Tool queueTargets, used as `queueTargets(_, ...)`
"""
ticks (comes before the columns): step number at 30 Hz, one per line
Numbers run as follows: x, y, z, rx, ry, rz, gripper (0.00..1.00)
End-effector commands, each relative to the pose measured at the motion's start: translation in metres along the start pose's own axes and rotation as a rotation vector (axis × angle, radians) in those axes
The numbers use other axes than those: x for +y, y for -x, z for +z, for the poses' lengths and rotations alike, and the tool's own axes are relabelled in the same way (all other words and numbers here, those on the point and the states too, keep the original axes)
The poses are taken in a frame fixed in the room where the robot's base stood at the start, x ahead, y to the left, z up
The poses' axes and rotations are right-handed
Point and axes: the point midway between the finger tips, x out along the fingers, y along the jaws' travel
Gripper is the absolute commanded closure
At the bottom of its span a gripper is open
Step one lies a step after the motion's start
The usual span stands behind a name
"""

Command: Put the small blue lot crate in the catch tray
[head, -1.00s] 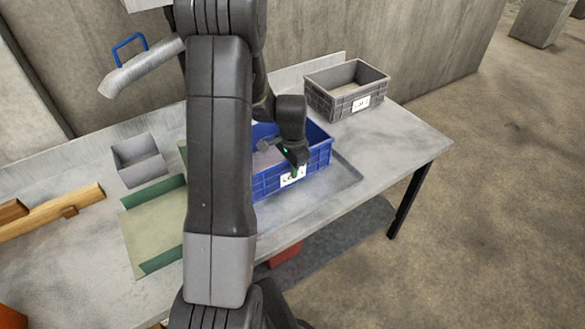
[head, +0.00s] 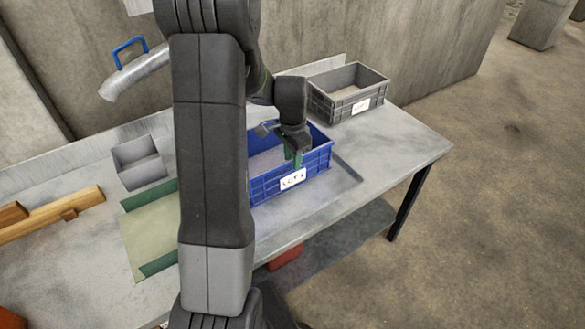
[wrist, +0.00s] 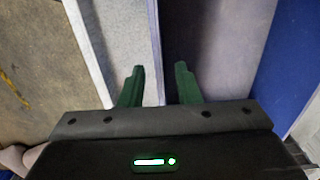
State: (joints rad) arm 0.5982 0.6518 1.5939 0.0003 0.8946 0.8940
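The blue crate (head: 262,188), with a white label on its long front side, sits upright and level on the shallow grey catch tray (head: 338,182). The tray's low rim shows to the crate's right; the left end of both is hidden behind my arm. My gripper (head: 291,158) is over the crate's front wall, just above the label. In the wrist view my gripper (wrist: 160,84) has its two green fingertips apart, one on each side of the thin wall edge, with gaps showing. The crate's blue far wall (wrist: 298,60) also shows there.
A grey labelled crate (head: 345,93) stands at the back right. The bench's right end is clear.

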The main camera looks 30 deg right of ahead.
Motion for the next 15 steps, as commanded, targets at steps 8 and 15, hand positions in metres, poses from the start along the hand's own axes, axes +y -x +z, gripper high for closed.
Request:
queueTargets(8, 0.000, 0.051, 0.000, 0.001, 0.000, -0.002, 0.70)
queueTargets(15, 0.000, 0.063, 0.000, -0.001, 0.000, 0.001, 0.70)
